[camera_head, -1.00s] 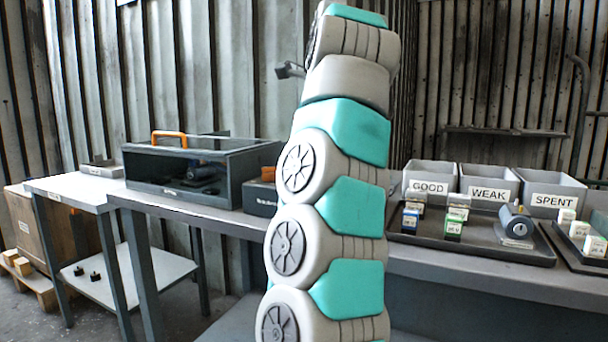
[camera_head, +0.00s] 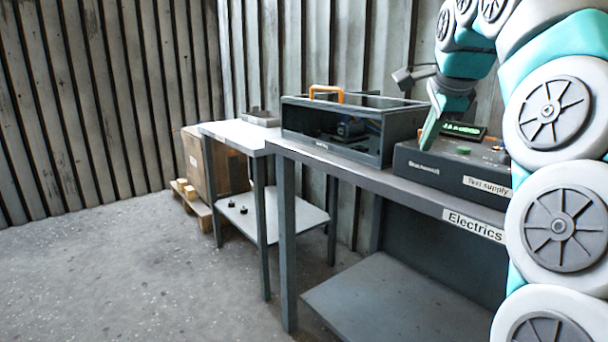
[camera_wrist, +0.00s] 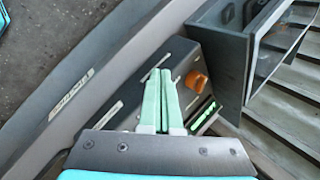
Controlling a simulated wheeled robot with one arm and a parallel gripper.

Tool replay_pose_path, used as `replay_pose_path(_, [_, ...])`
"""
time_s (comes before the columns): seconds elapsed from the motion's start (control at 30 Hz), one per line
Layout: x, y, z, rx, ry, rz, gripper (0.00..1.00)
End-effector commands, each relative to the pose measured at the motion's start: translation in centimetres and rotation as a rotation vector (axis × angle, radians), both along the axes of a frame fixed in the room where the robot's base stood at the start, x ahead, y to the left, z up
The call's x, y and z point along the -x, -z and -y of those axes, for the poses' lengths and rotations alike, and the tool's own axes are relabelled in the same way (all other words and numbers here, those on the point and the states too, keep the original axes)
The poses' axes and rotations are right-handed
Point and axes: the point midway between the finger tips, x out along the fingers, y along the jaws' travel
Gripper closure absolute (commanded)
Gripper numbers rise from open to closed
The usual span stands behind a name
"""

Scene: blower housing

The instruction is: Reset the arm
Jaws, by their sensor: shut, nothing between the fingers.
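My gripper (camera_head: 430,134) is over the bench, its pale green fingers pointing down at the top of the dark test supply box (camera_head: 450,178). In the wrist view my gripper (camera_wrist: 158,76) has its two fingers side by side, shut with nothing between them. The box top (camera_wrist: 140,95) lies below them, with an orange knob (camera_wrist: 196,82) and a lit green display (camera_wrist: 203,118) to the right of the fingers. I cannot tell whether the fingertips touch the box. My arm fills the right side of the head view.
The bench labelled Electrics (camera_head: 474,227) carries an open-fronted dark housing (camera_head: 392,150) with an orange handle (camera_head: 327,92), left of the supply box. A white side table (camera_head: 232,134) and a wooden crate (camera_head: 226,170) stand farther left. The floor at front left is clear.

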Motion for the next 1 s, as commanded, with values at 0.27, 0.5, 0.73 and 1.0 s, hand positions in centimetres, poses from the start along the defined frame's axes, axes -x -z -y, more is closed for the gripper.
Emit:
replay_pose_path(0.27, [4.8,6.5,-4.3,0.212,-0.399,-0.147,1.0])
replay_pose_path(0.5, [10.6,13.3,-6.9,0.342,-0.726,-0.273,1.0])
replay_pose_path(0.73, [17.6,20.6,-8.0,0.41,-1.017,-0.399,1.0])
replay_pose_path(1.0, [27.3,29.1,-8.3,0.413,-1.323,-0.523,1.0])
